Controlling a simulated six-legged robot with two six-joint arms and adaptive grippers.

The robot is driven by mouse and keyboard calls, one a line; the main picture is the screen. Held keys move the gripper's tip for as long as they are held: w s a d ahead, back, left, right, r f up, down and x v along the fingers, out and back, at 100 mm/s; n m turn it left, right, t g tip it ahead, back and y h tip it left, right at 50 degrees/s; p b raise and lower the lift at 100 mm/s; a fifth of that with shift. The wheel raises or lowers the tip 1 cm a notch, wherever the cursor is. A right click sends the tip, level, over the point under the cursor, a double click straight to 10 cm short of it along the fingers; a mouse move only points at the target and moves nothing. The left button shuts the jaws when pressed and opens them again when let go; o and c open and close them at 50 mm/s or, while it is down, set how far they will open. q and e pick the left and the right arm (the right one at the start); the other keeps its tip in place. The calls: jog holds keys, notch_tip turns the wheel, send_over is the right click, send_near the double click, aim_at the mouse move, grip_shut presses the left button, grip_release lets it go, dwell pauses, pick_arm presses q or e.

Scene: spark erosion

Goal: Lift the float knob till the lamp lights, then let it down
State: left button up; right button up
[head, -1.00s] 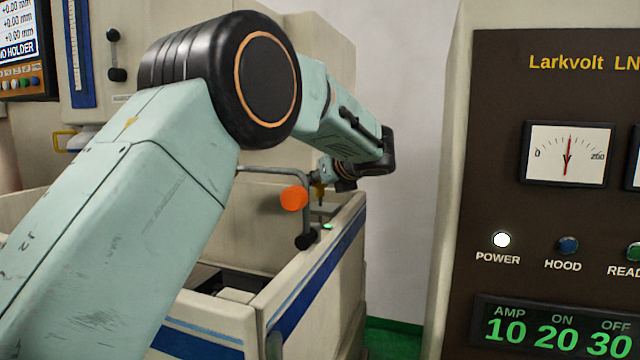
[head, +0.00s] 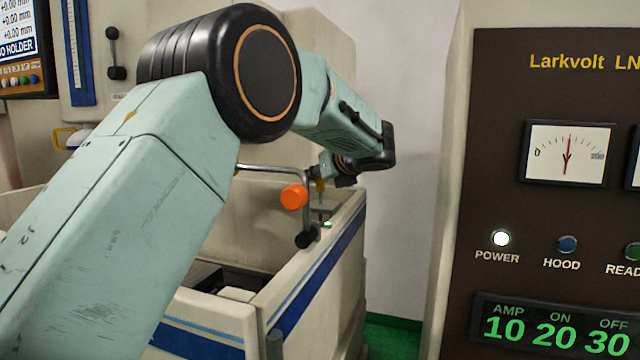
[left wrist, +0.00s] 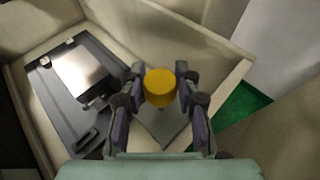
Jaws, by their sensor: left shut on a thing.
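The yellow float knob (left wrist: 160,84) stands between the two fingers of my left gripper (left wrist: 161,92) in the left wrist view. The fingers are shut on its sides. In the head view the knob (head: 320,186) is a small yellow patch under my left gripper (head: 326,176), partly hidden by it. A grey plate (left wrist: 163,128) lies below the knob. A small green lamp (head: 327,224) glows on the tank rim below the gripper. My right gripper is not in view.
An orange ball (head: 294,197) on a bent grey pipe (head: 306,215) is close left of the gripper. The tank wall (head: 318,258) runs below. A dark control panel (head: 500,110) with a lit white POWER lamp (head: 501,238) stands at right.

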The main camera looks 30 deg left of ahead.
aim_at(324, 183)
pick_arm(q)
jog(key=shift+f+b, duration=0.85)
jog(key=shift+f, duration=0.4)
jog(key=o, duration=0.9)
jog(key=shift+d, duration=0.1)
jog(key=shift+p+v, duration=0.3)
jog(key=shift+v, duration=1.25)
jog(key=shift+p+v, duration=0.6)
jog(key=shift+v, duration=1.6)
jog(key=shift+s+d+r, duration=0.1)
jog(key=shift+r, duration=0.05)
